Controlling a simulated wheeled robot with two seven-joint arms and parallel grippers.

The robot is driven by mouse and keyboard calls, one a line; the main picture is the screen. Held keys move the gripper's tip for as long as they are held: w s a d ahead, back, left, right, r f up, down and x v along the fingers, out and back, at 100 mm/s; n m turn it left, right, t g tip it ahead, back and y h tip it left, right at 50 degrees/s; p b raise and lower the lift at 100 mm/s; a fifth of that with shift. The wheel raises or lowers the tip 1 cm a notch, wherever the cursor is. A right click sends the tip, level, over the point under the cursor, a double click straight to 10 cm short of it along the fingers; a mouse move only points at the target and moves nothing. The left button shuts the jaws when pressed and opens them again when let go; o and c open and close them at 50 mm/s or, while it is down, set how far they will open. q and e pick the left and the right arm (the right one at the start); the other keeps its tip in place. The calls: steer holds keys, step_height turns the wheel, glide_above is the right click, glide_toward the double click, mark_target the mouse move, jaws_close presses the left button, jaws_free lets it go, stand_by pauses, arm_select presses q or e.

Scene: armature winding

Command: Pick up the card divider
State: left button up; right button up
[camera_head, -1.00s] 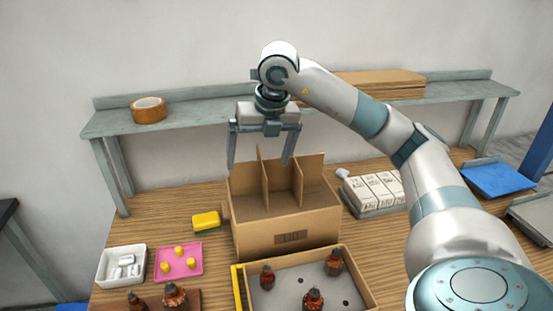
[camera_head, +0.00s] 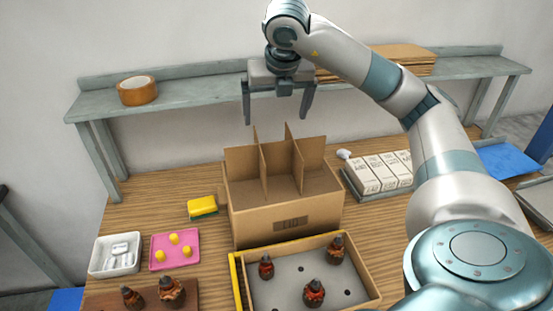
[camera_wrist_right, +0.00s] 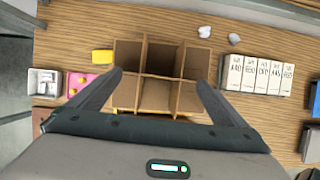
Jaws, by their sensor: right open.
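The card divider (camera_head: 298,163) is a set of crossed brown cardboard panels standing upright inside an open cardboard box (camera_head: 288,223). Its panels rise above the box's rim. In the right wrist view the divider (camera_wrist_right: 142,63) splits the box into several compartments that look empty. My right gripper (camera_head: 277,120) is open and empty, fingers pointing down, above the box and apart from the divider. My left gripper is not in view.
A yellow sponge (camera_head: 203,207), a pink tray (camera_head: 160,262) and a white tray (camera_head: 97,267) are left. White cartons (camera_head: 386,171) stand right. A shelf with tape (camera_head: 137,91) runs behind.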

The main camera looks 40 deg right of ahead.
mark_target(273, 150)
steer(key=p+x, duration=0.3)
steer(key=x, duration=0.8)
steer(key=shift+f, duration=0.3)
steer(key=shift+d+f+p, duration=0.2)
steer(key=shift+f+p, duration=0.35)
steer(key=shift+p, duration=0.3)
steer(key=p+x, duration=0.2)
steer(key=x, duration=0.1)
steer(key=shift+f, duration=0.55)
steer(key=c, duration=1.1)
